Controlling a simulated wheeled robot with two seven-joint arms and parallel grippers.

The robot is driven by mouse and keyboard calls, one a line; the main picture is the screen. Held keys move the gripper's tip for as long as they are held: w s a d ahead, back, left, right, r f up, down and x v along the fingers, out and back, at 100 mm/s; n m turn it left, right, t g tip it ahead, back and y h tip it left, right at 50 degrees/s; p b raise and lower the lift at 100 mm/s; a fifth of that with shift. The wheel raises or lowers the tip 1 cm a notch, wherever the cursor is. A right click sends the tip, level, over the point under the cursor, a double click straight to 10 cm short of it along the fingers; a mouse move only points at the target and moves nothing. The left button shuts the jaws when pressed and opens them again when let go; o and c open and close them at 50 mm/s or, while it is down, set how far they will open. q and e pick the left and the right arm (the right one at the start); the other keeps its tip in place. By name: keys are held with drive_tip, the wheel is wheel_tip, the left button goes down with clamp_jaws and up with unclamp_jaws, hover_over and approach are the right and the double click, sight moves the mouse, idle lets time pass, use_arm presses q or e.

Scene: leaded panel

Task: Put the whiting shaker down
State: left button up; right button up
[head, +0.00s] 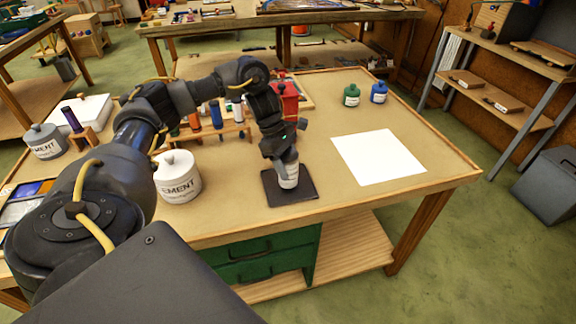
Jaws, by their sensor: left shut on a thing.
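My left gripper (283,158) points down near the front of the workbench, shut on the whiting shaker. The shaker (289,178) is a small white container with a printed label. Its upper part is hidden by the fingers. It is slightly tilted in the picture, over a dark square mat (305,196). I cannot tell whether its base touches the mat. My right gripper is not in view.
A white cement tub (178,180) stands left of the mat. A wooden rack with bottles (216,118) and a red container (287,103) are behind. A white sheet (378,157) lies right, with green (351,96) and blue (378,93) bottles behind it.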

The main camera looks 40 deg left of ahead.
use_arm(q)
drive_tip(key=shift+f, duration=0.35)
drive_tip(key=shift+f, duration=0.25)
drive_tip(key=o, duration=1.1)
drive_tip(key=shift+r, duration=0.1)
drive_tip(key=shift+o, duration=0.2)
